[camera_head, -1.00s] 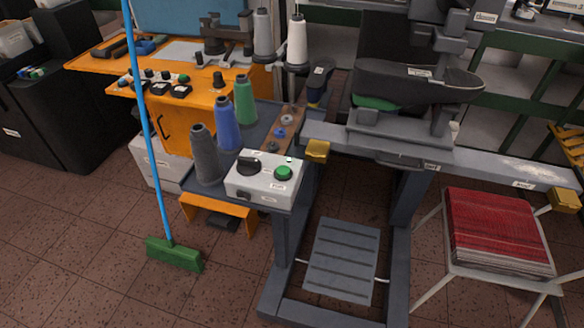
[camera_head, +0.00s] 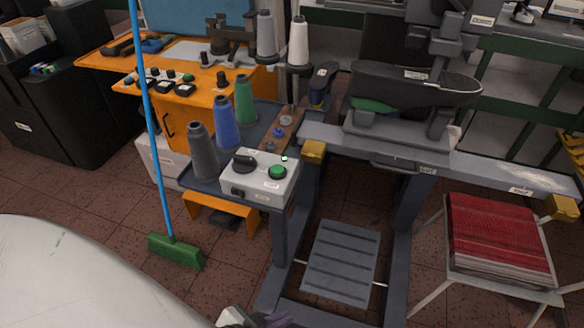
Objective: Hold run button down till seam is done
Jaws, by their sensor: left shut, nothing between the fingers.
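The green run button (camera_head: 277,172) sits on top of a pale grey control box (camera_head: 258,190), beside a black knob (camera_head: 245,160). A small lit green indicator is behind the button. The box stands at the front of a dark side table. The machine with a dark shoe-shaped last (camera_head: 415,82) is to its right, with a bit of green under the last. My left gripper (camera_head: 258,319) just enters at the bottom edge, shut and empty, well below and apart from the button; most of it is cut off. My right gripper is out of view.
Grey, blue and green thread cones (camera_head: 226,122) stand close to the box's left and back. A blue-handled green broom (camera_head: 175,250) stands on the left. A stool with a red stack (camera_head: 497,240) is at right. A grey pedal plate (camera_head: 342,262) is below the machine.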

